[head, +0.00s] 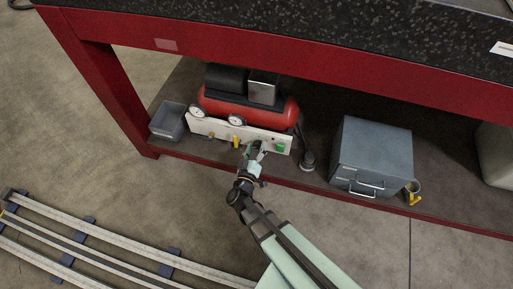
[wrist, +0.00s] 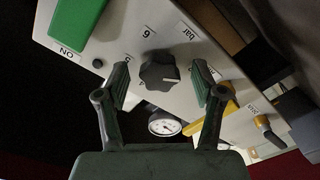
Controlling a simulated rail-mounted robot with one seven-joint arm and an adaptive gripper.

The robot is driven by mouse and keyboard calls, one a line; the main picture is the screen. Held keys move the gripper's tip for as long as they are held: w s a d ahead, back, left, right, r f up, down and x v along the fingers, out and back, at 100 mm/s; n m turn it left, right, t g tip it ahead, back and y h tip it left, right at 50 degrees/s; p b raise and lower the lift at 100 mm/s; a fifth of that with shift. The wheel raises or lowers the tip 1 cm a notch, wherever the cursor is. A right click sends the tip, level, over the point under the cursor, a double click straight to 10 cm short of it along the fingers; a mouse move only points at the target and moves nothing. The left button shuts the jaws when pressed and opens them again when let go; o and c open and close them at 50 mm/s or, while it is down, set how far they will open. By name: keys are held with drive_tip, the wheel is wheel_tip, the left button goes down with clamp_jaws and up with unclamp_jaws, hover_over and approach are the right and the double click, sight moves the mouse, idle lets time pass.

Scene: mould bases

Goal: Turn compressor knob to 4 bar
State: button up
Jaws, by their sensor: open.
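The red compressor (head: 278,110) stands on the shelf under the bench, with a pale control panel (head: 216,129) along its front. In the wrist view the black knob (wrist: 158,68) sits on the panel, with a white pointer mark towards the lower right in the picture. A "6" and "bar" are printed beside it; other scale marks are partly hidden by the fingers. My gripper (wrist: 160,84) is open, its fingers on either side of the knob with gaps visible. In the head view my gripper (head: 256,151) is at the panel and hides the knob.
A green switch (wrist: 76,20) marked ON, a dial gauge (wrist: 164,124) and a yellow lever (wrist: 209,129) are close to the knob. A grey bin (head: 168,121) stands left of the compressor, a grey metal box (head: 372,155) right. The red bench beam (head: 300,52) is overhead.

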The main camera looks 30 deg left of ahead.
drive_tip(key=c, duration=1.1)
drive_tip(key=shift+c, duration=0.2)
drive_tip(key=shift+m, duration=0.4)
drive_tip(key=m, duration=0.5)
drive_tip(key=m+b, duration=0.1)
drive_tip(key=m, duration=0.4)
drive_tip(key=shift+f+m, duration=0.1)
drive_tip(key=shift+m, duration=0.3)
drive_tip(key=m+b, duration=0.4)
drive_tip(key=m, duration=0.2)
drive_tip(key=m+b, duration=0.2)
drive_tip(key=m, duration=0.2)
drive_tip(key=shift+b, duration=0.35)
drive_tip(key=shift+m+b, duration=0.6)
drive_tip(key=shift+m, duration=0.6)
